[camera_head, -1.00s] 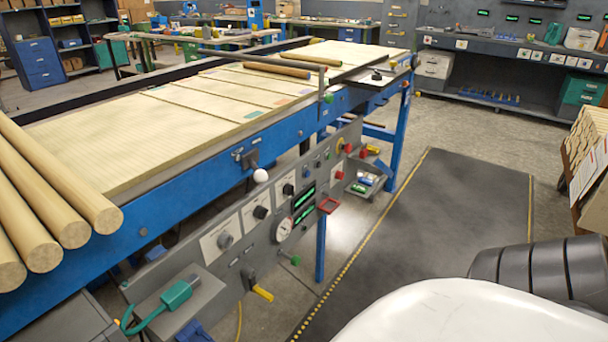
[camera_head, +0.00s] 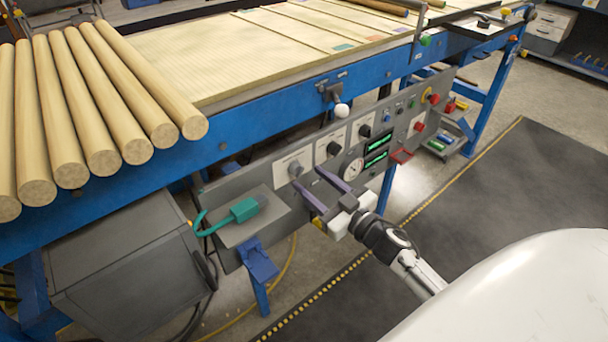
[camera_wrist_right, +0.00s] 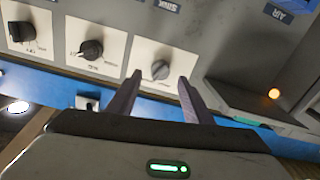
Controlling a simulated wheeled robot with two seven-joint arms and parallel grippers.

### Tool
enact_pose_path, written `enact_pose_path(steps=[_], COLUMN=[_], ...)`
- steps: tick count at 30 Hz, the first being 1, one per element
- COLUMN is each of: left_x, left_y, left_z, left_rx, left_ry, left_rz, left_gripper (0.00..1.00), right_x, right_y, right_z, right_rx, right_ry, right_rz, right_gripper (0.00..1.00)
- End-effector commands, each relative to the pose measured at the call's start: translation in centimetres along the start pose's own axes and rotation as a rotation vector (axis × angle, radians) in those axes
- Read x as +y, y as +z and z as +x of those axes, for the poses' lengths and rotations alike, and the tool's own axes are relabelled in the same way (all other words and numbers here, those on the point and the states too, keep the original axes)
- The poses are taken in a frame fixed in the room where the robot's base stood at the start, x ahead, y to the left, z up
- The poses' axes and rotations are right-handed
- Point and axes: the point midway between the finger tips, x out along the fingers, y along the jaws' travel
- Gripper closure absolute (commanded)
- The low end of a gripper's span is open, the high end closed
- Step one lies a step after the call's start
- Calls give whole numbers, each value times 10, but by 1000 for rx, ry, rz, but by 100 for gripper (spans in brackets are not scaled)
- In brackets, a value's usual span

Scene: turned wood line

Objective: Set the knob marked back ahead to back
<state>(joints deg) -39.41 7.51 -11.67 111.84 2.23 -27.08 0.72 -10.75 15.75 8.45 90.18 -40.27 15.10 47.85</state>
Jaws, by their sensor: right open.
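A sloping grey control panel carries a row of knobs on white plates. A grey knob (camera_head: 295,168) is at the left of the row, with a black knob (camera_head: 333,148) and another black knob (camera_head: 364,131) to its right. The plates' lettering is too small to read, so I cannot tell which is marked back ahead. My right gripper (camera_head: 306,176) is open and empty, close to the grey knob. In the right wrist view, the grey knob (camera_wrist_right: 160,70) shows between the fingertips (camera_wrist_right: 160,78); contact is unclear. My left gripper is out of view.
A teal-handled tool (camera_head: 244,209) lies on a small shelf left of the knobs. Wooden rods (camera_head: 100,100) and the blue frame (camera_head: 270,125) are above. The dark mat (camera_head: 480,185) is clear.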

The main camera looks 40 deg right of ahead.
Motion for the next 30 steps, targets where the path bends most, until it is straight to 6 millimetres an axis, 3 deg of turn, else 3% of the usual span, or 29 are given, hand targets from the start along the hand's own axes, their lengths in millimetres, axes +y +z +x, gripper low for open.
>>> enact_pose_path(steps=[7,17,20,25,30], left_x=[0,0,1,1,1], left_y=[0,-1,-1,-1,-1], left_z=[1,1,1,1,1], left_rx=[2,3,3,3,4], left_ry=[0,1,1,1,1], left_rz=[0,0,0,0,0], left_gripper=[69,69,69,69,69], right_x=[0,0,0,0,0], right_y=[0,1,1,0,0], right_z=[32,36,36,36,36], right_rx=[0,-2,-2,-2,-2], right_ry=[1,0,0,0,0], right_rz=[0,0,0,0,-6], right_gripper=[54,54,66,94,95])
